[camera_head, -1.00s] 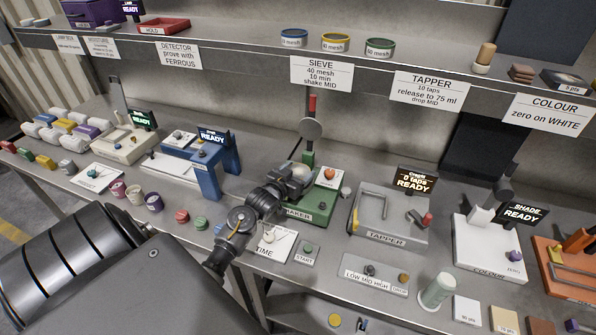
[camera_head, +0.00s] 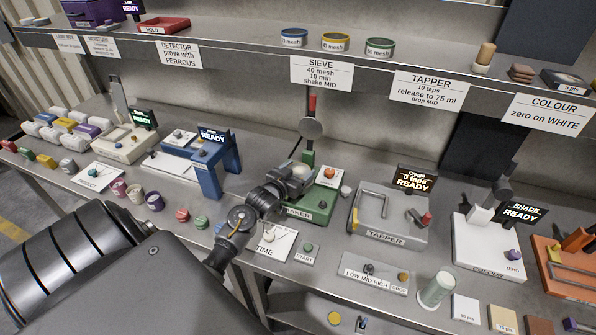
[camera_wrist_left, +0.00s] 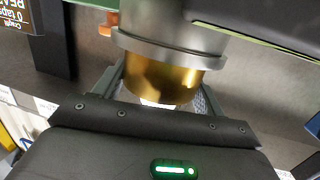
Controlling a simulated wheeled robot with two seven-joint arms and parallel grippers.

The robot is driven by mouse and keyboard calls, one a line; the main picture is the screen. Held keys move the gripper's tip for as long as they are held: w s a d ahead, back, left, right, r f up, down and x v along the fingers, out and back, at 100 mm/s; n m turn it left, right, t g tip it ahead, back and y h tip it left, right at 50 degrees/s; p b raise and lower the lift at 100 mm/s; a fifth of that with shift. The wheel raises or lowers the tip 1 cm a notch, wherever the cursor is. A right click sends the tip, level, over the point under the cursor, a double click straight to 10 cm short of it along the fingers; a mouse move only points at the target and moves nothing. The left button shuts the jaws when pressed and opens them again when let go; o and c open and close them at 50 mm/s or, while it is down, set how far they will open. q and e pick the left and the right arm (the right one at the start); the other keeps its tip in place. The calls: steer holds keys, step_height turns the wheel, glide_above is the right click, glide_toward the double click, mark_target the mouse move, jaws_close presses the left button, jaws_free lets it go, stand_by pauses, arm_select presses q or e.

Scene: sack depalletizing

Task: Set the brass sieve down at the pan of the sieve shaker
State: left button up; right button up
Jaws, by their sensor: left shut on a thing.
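The sieve shaker (camera_head: 318,206) is a green base in the middle of the bench, with a post and a round grey disc behind. My left gripper (camera_head: 297,178) is over its left part and hides much of it, including the pan. In the left wrist view a shiny brass cylinder, the brass sieve (camera_wrist_left: 165,82), sits between the fingers of my left gripper (camera_wrist_left: 158,98), which is shut on it. A grey metal ring is at the sieve's upper end in that view. Whether the sieve touches the pan cannot be told. My right gripper is not in view.
The grey tapper (camera_head: 388,215) stands right of the shaker. The blue detector (camera_head: 208,178) stands to the left. A START button plate (camera_head: 303,252) and a TIME dial plate (camera_head: 276,240) lie in front. Blue, yellow (camera_head: 336,42) and green mesh sieves stand on the shelf above.

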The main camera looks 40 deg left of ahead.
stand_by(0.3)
arm_select(q)
steer(key=shift+f, duration=0.3)
steer(key=shift+f, duration=0.35)
steer(key=o, duration=1.1)
steer(key=shift+s, duration=0.1)
steer(key=shift+s+b, duration=0.25)
steer(key=shift+b, duration=0.05)
steer(key=shift+b+v, duration=1.25)
steer(key=shift+v, duration=3.85)
